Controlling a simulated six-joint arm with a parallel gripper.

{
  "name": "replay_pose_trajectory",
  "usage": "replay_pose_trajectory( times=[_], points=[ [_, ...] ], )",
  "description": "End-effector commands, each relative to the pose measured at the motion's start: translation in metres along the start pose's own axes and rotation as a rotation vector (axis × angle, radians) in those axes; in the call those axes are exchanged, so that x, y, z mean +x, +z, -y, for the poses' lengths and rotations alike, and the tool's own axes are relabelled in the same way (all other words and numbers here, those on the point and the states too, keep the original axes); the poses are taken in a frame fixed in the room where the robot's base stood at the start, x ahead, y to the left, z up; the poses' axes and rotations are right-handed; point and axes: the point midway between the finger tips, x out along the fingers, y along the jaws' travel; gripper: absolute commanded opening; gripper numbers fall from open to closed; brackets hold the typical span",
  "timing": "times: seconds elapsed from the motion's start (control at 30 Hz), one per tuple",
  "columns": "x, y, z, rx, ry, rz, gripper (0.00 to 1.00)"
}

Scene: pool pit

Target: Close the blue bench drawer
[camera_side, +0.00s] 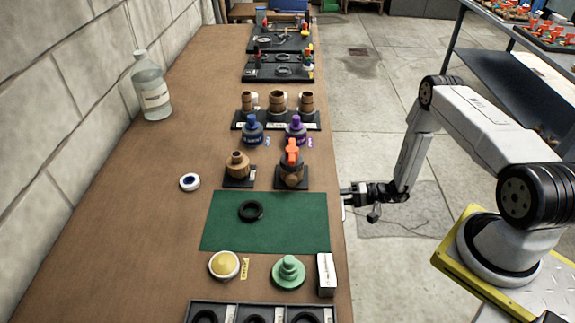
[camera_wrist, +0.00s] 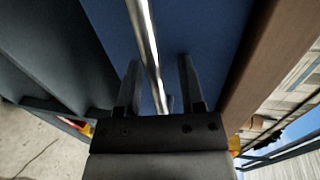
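The blue drawer front (camera_wrist: 205,40) fills the upper middle of the wrist view, beside the brown bench edge (camera_wrist: 270,65). A shiny metal bar handle (camera_wrist: 146,40) runs along it. My gripper (camera_wrist: 160,62) is open, with one finger on each side of the bar. There are visible gaps between the fingers and the bar, and I cannot tell whether either touches it. In the side view my gripper (camera_side: 345,196) is at the right edge of the bench, just below the top. The drawer is hidden there, so how far it stands out cannot be told.
The bench top (camera_side: 130,225) holds a green mat (camera_side: 285,225) with a black ring, an orange-topped part (camera_side: 292,160) near the edge, and several bottles and trays. A grey metal shelf (camera_side: 500,60) stands at the upper right. Open floor (camera_side: 365,110) lies beside the bench.

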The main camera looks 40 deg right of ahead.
Motion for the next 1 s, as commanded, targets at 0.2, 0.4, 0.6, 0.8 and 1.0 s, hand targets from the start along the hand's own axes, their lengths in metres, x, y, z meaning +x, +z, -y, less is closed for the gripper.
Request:
replay_pose_trajectory(
  times=[0.2,0.4,0.6,0.8,1.0],
  points=[
    [-0.001,0.001,-0.001,0.002,0.001,-0.001,0.49],
    [-0.005,0.0,-0.001,0.002,0.002,-0.003,0.49],
    [-0.019,0.0,-0.001,0.002,0.002,-0.004,0.49],
    [-0.042,-0.001,-0.001,0.002,0.001,-0.005,0.49],
    [-0.064,0.0,0.0,0.002,0.001,-0.004,0.49]
  ],
)
